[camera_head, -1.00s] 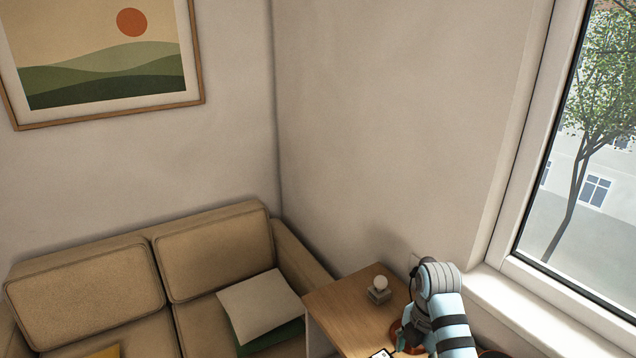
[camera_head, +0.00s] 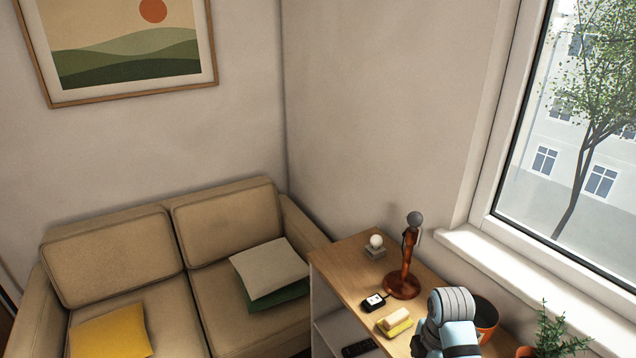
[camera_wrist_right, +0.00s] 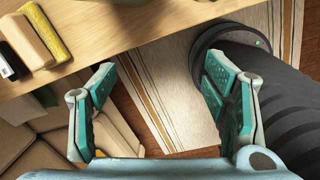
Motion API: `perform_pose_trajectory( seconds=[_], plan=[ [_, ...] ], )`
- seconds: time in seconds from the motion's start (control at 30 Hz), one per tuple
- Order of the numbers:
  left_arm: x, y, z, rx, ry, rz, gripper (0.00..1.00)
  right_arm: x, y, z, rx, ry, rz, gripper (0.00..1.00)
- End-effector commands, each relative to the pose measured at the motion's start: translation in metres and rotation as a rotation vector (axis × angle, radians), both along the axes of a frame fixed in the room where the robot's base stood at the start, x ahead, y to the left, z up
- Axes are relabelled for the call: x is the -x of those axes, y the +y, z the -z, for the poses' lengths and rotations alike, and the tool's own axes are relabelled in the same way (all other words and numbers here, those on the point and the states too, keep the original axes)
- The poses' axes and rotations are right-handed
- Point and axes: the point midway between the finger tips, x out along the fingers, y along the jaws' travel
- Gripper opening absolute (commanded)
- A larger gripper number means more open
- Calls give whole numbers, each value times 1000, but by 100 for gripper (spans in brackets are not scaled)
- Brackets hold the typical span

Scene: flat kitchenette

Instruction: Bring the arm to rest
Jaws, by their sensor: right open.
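My right arm (camera_head: 450,325) comes in at the bottom right of the head view, in front of the wooden shelf top (camera_head: 345,262). Its gripper is hidden in that view. In the right wrist view my right gripper (camera_wrist_right: 158,105) is open, with its two teal fingers wide apart and nothing between them. Beyond the fingers are a striped rug and the shelf edge. A dark grey rounded part lies behind the right finger. My left gripper is not in view.
On the shelf top are a brown lamp-like figure (camera_head: 405,262), a small white ball on a base (camera_head: 376,243), a black device (camera_head: 376,302), a yellow sponge-like block (camera_head: 398,328) and an orange pot (camera_head: 486,318). A beige sofa (camera_head: 110,275) stands left; a window is at right.

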Motion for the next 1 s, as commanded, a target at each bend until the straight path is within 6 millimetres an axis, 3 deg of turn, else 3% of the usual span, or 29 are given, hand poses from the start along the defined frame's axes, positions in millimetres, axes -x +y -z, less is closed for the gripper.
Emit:
perform_pose_trajectory(
  seconds=[0.17,0.4,0.67,0.93,1.0],
  plan=[
    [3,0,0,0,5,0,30,35,-7,28,-2,-42,253,69],
    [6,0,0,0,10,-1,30,103,-16,55,-36,-136,716,69],
    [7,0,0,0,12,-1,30,181,-19,53,-128,-228,1196,69],
    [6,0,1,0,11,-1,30,247,-15,25,-269,-280,1632,69],
    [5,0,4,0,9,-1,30,239,-18,55,-254,-269,1630,69]
  ],
)
